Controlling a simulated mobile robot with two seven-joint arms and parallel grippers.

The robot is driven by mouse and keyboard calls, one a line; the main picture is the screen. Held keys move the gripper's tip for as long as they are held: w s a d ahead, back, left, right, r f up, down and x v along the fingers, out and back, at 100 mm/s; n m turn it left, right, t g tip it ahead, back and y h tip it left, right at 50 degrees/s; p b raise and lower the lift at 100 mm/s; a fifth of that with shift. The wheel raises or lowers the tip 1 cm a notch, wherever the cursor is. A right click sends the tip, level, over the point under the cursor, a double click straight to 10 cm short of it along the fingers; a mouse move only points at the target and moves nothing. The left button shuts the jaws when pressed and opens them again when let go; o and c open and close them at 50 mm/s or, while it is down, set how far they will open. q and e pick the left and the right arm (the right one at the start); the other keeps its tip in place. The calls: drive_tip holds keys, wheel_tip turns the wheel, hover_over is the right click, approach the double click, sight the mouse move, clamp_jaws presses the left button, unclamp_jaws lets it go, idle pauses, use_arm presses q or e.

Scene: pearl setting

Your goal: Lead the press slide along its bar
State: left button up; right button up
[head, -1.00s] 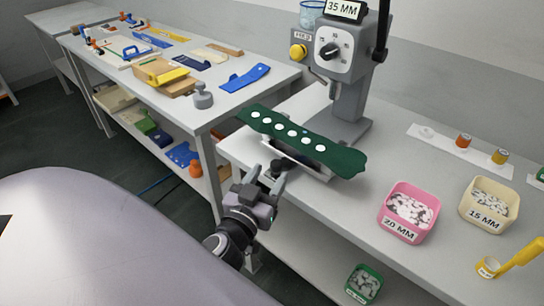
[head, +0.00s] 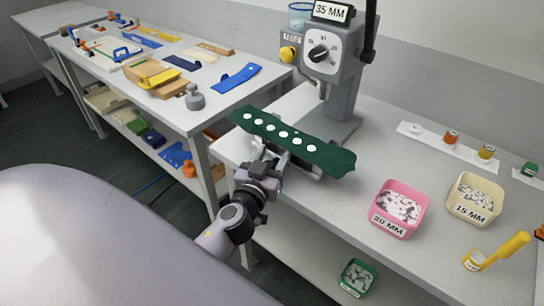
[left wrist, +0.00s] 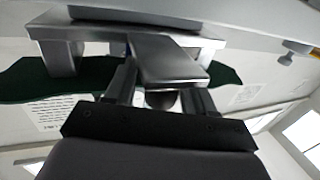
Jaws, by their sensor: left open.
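The grey press (head: 345,85) stands on the right bench with a "35 MM" sign and a dial. A dark green strip with a row of white discs (head: 292,137) lies across the metal slide below it. The strip and my gripper hide most of the slide and its bar. My left gripper (head: 271,155) is open at the slide's near side, under the strip's edge. In the left wrist view, the slide's grey tongue (left wrist: 168,62) and a dark round knob (left wrist: 161,99) lie between the fingers. Contact cannot be told. My right gripper is not in view.
A pink bin (head: 397,209) and a cream bin (head: 476,198) of white pieces stand to the right. A yellow-handled tool (head: 497,250) lies near the front right. The left bench (head: 165,103) carries blue and yellow parts. A green bin (head: 357,278) sits below.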

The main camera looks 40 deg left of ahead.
sight(273, 167)
use_arm(q)
clamp_jaws()
drive_tip(key=shift+w+d+b, duration=0.15)
drive_tip(key=shift+w+b, duration=0.35)
drive_tip(key=shift+w, duration=1.55)
unclamp_jaws()
drive_tip(key=shift+s, duration=0.15)
drive_tip(key=shift+b+v, duration=0.6)
drive_tip(key=shift+v, duration=2.85)
drive_tip(key=shift+c, duration=0.2)
